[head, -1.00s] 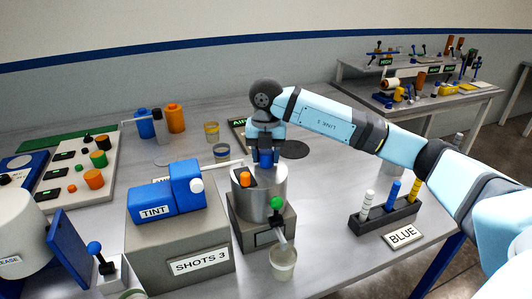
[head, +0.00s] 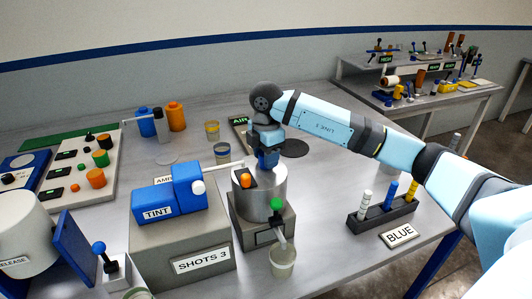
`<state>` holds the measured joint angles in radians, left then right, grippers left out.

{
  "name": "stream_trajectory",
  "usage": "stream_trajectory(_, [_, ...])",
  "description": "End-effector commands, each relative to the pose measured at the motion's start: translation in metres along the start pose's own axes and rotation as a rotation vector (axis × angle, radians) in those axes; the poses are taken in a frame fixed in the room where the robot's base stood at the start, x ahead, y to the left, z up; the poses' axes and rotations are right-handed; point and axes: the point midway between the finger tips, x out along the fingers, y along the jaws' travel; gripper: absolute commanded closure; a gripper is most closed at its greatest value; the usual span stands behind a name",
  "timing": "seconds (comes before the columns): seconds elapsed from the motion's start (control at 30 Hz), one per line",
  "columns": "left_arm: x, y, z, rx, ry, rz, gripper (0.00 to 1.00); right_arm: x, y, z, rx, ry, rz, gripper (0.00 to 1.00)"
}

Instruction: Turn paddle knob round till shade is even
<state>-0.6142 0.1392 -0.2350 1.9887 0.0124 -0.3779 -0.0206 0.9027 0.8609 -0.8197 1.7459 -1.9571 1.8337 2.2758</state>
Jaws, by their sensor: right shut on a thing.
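A metal resin bath (head: 265,202), a short grey cylinder, stands on a grey block in the middle of the table. The blue paddle knob (head: 267,160) is on top of it, partly covered by my right gripper (head: 266,158). My right gripper points down and is shut on the knob. An orange knob or cap (head: 244,180) sits on the bath's near left top. The resin inside is hidden, so its shade cannot be seen. My left gripper is not in view.
A blue TINT unit (head: 170,200) on the SHOTS 3 box (head: 180,245) stands close left. A green-knobbed tap (head: 278,205) sits above a cup (head: 282,262) in front. A rack (head: 382,217) of coloured sticks stands right, by a BLUE label.

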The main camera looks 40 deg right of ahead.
Motion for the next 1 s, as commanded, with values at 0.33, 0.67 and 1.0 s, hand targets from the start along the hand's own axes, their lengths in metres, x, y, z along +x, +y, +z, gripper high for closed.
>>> stream_trajectory(0.33, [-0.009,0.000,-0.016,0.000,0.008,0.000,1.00,-0.003,0.001,0.001,0.329,0.000,0.002,0.80])
stream_trajectory(0.67, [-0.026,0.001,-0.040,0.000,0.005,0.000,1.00,-0.007,0.000,0.000,0.641,0.001,-0.002,0.80])
stream_trajectory(1.0, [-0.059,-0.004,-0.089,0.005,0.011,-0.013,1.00,-0.009,-0.001,-0.001,0.902,0.004,-0.005,0.81])
